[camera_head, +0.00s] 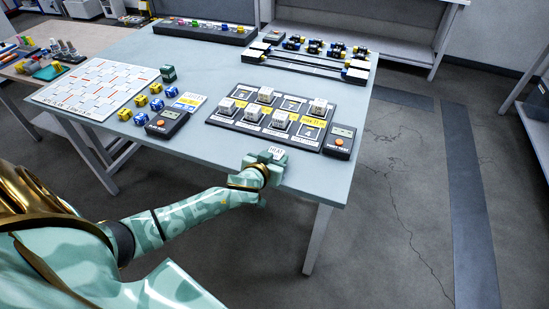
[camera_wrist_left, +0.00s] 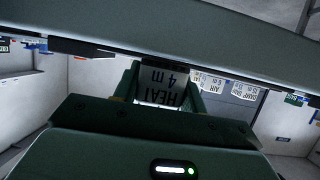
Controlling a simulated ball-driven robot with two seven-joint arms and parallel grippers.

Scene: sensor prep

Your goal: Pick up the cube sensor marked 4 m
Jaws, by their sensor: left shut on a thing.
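The white cube sensor marked HEAT (camera_head: 277,152) is between the fingers of my left gripper (camera_head: 266,163), above the front edge of the table in the head view. In the left wrist view the cube (camera_wrist_left: 163,85) shows upside-down text reading HEAT and 4 m. My left gripper is shut on it; the green fingers (camera_wrist_left: 160,95) hide its sides. I cannot tell its exact height over the tabletop. My right gripper is not in view.
Blue and yellow cubes (camera_head: 141,100) and a white grid board (camera_head: 65,97) lie left. Rails (camera_head: 300,62) lie behind. The front right tabletop is bare.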

